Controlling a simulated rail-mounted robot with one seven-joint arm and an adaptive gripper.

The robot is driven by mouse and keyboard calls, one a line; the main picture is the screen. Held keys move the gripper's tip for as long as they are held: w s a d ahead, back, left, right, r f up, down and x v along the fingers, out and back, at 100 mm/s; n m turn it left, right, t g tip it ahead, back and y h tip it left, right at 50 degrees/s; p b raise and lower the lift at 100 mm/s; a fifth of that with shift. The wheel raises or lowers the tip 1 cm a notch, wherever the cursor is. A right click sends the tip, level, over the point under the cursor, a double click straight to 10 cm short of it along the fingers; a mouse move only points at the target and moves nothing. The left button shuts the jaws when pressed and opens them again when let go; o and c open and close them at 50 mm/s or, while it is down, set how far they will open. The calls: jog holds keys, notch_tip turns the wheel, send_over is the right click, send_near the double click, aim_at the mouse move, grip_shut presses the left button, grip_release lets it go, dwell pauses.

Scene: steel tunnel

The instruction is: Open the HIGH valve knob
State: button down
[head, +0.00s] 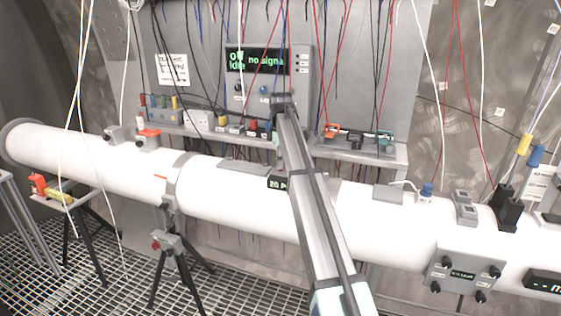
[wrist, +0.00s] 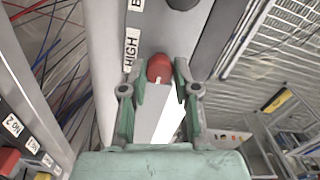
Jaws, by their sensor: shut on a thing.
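The HIGH valve knob (wrist: 159,69) is a red, rounded knob with a small pale mark, beside a white label reading HIGH (wrist: 131,50) in the wrist view. My gripper (wrist: 160,78) has its two green fingers on either side of the knob and is shut on it. In the head view my arm reaches up to the grey panel box at the back, and my gripper (head: 284,102) is small there. The red knob cannot be made out in the head view.
A display (head: 257,60) on the box reads "Off idle" and "no signal". A dark knob (wrist: 183,3) lies farther along the panel in the wrist view. Hanging wires surround the box. A shelf (head: 200,130) with small items and a thick white pipe (head: 235,195) lie in front.

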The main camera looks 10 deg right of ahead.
jog(key=c, duration=0.9)
grip_release()
jog(key=shift+o, duration=0.2)
notch_tip(320, 180, up, 12)
